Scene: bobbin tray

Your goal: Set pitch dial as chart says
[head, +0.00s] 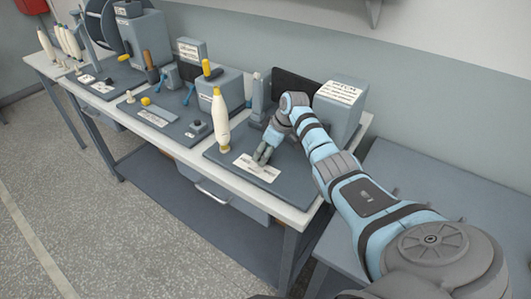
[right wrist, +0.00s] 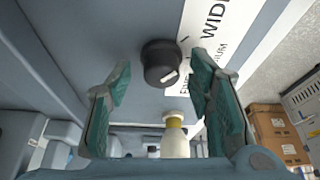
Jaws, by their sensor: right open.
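The pitch dial, a round black knob (right wrist: 162,55) with a white mark on its lower right side, shows in the right wrist view beside a white label (right wrist: 213,45). The label reads WIDE, with FINE and another word partly hidden; I cannot tell for sure which the mark points at. My right gripper (right wrist: 163,75) is open, a finger on each side of the dial in that view, with no visible contact. In the head view the right gripper (head: 264,152) is low over the right-hand station and the dial is hidden. A white card (head: 340,93) there is too small to read.
A white cone bobbin with a yellow base (head: 220,122) stands just left of the right gripper and also shows in the right wrist view (right wrist: 175,138). Other stations with levers and bobbins fill the bench (head: 150,135) leftward. A grey table (head: 430,185) is at right.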

